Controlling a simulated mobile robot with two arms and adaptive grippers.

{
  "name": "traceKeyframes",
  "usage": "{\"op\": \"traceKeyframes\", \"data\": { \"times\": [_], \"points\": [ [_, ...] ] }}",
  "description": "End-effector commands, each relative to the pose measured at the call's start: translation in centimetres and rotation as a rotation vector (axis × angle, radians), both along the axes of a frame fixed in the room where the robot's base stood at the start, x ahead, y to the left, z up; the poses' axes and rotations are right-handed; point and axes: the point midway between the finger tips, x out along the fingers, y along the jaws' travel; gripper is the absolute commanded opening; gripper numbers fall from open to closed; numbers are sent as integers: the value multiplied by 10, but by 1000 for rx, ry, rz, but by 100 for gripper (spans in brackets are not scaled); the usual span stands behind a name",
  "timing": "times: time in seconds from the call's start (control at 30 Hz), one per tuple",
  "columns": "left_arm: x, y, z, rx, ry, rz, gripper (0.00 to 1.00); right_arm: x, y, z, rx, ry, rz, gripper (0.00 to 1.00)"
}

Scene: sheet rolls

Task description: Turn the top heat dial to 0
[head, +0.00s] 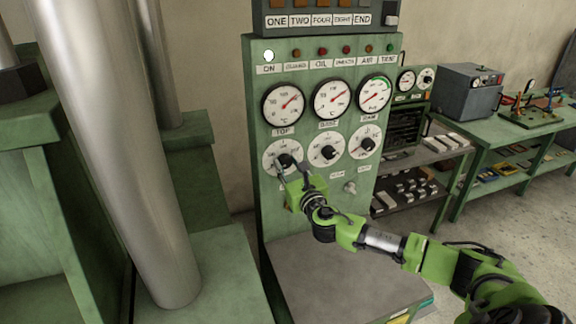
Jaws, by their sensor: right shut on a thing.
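The green control panel (257,110) stands upright in the middle of the head view. Its top heat dial (270,154) is the left one of three white dials in a row, below the gauge labelled TOP. My right gripper (287,163) is at this dial, its fingers shut on the dark knob. The fingers hide part of the knob and the lower right of the dial face, so I cannot read its setting. The middle dial (325,149) and the right dial (366,142) are untouched. My left gripper is not in view.
Round gauges (283,104) and a row of small lamps sit above the dials. A thick metal column (110,130) stands at the left. A grey ledge (345,275) lies below the panel. A green workbench (520,140) and a shelf stand at the right.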

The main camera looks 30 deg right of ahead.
Motion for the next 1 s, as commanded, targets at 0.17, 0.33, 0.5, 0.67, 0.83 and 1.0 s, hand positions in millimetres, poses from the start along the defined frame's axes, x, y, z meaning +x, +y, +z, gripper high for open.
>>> {"op": "traceKeyframes", "data": {
  "times": [0.17, 0.33, 0.5, 0.67, 0.83, 1.0],
  "points": [
    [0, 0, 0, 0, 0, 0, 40, 0, -1, 1, -53, 10, -2, 7],
    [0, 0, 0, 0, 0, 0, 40, 0, -1, 1, -72, 15, -2, 7],
    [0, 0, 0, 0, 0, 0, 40, 0, -1, 1, -76, 16, -2, 7],
    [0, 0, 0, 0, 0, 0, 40, 0, -1, 1, -76, 16, -2, 7],
    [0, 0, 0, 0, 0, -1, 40, 0, -1, 1, -75, 16, -1, 45],
    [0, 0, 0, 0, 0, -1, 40, 0, 0, 1, -74, 17, -1, 45]
  ]
}}
